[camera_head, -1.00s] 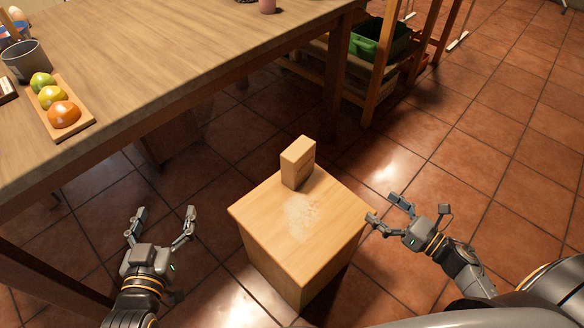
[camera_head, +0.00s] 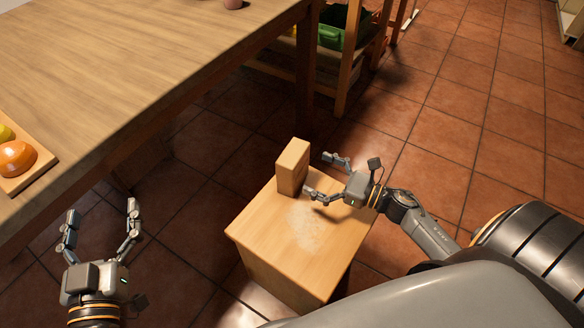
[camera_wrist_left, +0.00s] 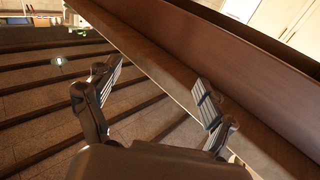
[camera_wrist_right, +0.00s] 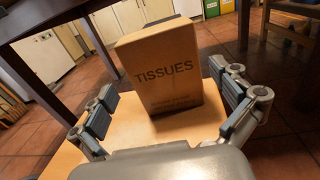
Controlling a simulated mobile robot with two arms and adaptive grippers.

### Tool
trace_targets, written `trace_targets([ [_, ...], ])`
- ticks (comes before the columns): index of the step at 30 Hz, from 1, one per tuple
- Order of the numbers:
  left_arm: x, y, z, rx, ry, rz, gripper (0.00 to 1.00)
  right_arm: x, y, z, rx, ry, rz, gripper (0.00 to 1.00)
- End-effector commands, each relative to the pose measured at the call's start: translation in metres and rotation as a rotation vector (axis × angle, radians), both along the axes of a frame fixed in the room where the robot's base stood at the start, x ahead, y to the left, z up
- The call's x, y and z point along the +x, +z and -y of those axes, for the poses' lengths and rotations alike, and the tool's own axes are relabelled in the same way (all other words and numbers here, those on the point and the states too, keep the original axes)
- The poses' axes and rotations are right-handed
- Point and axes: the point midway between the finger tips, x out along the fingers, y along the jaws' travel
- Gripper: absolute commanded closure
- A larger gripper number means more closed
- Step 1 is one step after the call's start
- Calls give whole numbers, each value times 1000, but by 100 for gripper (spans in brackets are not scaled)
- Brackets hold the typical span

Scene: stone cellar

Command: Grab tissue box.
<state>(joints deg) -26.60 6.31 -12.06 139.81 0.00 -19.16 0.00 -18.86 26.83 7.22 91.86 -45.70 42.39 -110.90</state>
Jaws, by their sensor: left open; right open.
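The tissue box (camera_head: 293,166) is a tan upright carton on the back part of a small wooden stand (camera_head: 262,232). In the right wrist view its face reads "TISSUES" (camera_wrist_right: 167,72). My right gripper (camera_head: 319,172) is open over the stand, just right of the box. In the right wrist view the box stands ahead between the open fingers (camera_wrist_right: 168,100), with no clear contact. My left gripper (camera_head: 103,212) is open and empty beside the big table, left of the stand. It also shows open in the left wrist view (camera_wrist_left: 157,82).
A large wooden table (camera_head: 130,80) fills the upper left, with a fruit tray (camera_head: 40,168) near its edge. A wooden shelf (camera_head: 352,75) with a green crate (camera_head: 331,37) stands behind. Tiled floor (camera_head: 450,125) to the right is open.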

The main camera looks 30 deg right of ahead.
Motion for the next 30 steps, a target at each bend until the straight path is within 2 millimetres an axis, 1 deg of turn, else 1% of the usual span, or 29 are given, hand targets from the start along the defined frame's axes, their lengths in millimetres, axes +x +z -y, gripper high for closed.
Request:
trace_targets([
  [2, 0, 3, 1, -5, -1, 16, 17, 8, 0, -6, 0, 1, 2, 0],
  [8, 0, 7, 1, -11, -2, 41, 17, 19, 2, -13, 0, 1, 1, 0],
  [13, -1, 14, 2, -21, -4, 81, 17, 41, 9, -26, 0, 1, 4, 0],
  [16, -1, 20, 3, -30, -6, 114, 17, 52, 8, -34, 2, 0, 1, 0],
  [20, -2, 24, 3, -36, -8, 134, 17, 57, 8, -38, 0, 0, -1, 0],
  [26, -2, 25, 3, -36, -8, 135, 17, 57, 8, -38, 1, -1, -2, 0],
  [27, -2, 25, 3, -35, -8, 135, 17, 57, 8, -38, 1, -1, -2, 8],
  [29, -2, 25, 3, -35, -8, 134, 17, 57, 8, -38, 1, 0, -2, 20],
  [30, -2, 25, 3, -35, -8, 134, 17, 57, 8, -38, 1, 0, -2, 29],
])
